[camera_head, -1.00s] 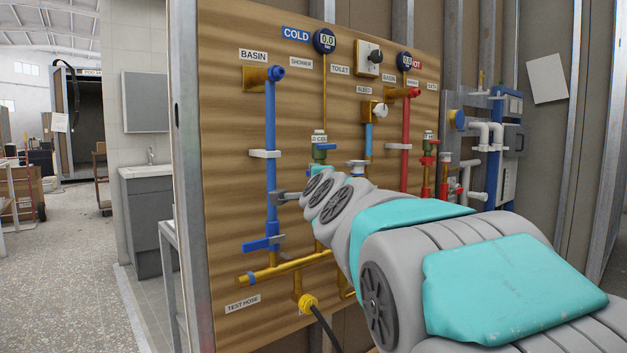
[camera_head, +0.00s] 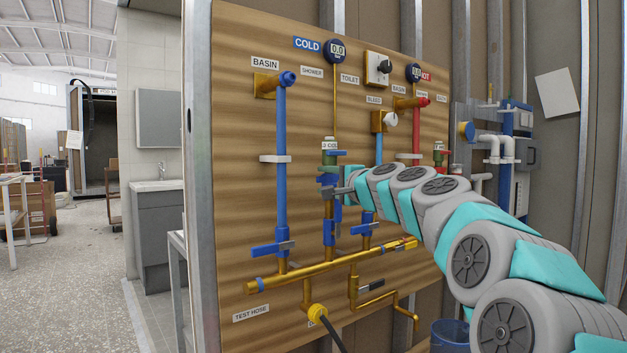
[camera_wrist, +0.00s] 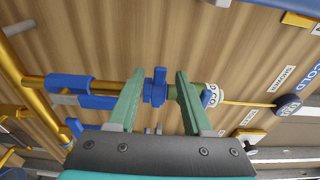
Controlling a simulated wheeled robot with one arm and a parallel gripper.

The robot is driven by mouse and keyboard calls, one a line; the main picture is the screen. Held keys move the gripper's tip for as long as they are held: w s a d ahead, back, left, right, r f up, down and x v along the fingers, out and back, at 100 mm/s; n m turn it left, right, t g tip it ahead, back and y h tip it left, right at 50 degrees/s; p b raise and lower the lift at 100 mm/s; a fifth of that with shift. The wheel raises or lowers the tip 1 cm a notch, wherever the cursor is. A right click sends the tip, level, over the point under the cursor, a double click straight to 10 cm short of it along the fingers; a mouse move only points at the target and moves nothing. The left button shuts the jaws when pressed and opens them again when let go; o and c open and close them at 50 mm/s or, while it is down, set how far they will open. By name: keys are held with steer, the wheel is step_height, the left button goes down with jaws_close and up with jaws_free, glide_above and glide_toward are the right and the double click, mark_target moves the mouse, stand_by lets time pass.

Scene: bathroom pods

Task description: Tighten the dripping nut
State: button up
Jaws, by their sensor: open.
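My gripper (camera_wrist: 157,103) is open, its two green fingers on either side of a small blue fitting (camera_wrist: 156,87) with flat sides, possibly a nut, on a brass pipe. I cannot tell whether the fingers touch it. A green fitting (camera_wrist: 177,91) with a white tag sits beside it, partly behind the right finger. In the head view my gripper (camera_head: 342,188) is at the pipe below the green fitting (camera_head: 329,159), under the COLD gauge (camera_head: 336,50). The arm hides part of that area. No drip is visible.
Blue-handled valves (camera_head: 272,249) sit on the low brass manifold (camera_head: 330,264). The blue basin pipe (camera_head: 281,170) stands to the left, the red pipe (camera_head: 417,130) to the right. A blue bucket (camera_head: 450,334) stands low at right. The bare board between pipes is clear.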

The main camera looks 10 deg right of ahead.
steer(key=shift+p+x, duration=0.45)
steer(key=shift+x, duration=2.55)
jaws_close()
